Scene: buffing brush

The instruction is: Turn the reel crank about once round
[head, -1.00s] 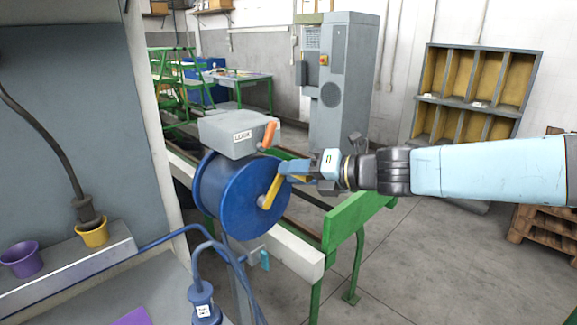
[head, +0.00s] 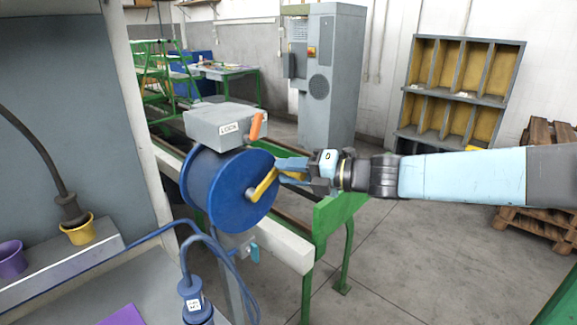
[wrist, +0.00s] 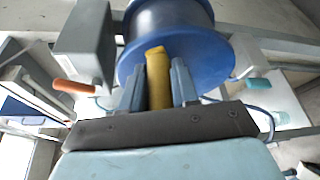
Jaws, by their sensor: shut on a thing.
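The blue reel (head: 228,190) stands in the middle of the head view, below a grey box marked LOCK. My gripper (head: 290,172) comes in from the right and is shut on the crank's outer end. In the wrist view the yellow crank (wrist: 158,82) lies between my two grey fingers, with the blue reel (wrist: 170,30) beyond. The fingers hide part of the crank's grip.
The grey lock box (head: 226,126) with an orange lever (head: 256,126) sits just above the reel. A teal handle (head: 254,252) is below it. A blue cable and plug (head: 196,300) lie at the lower left. The green rail frame (head: 330,215) runs beneath my arm.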

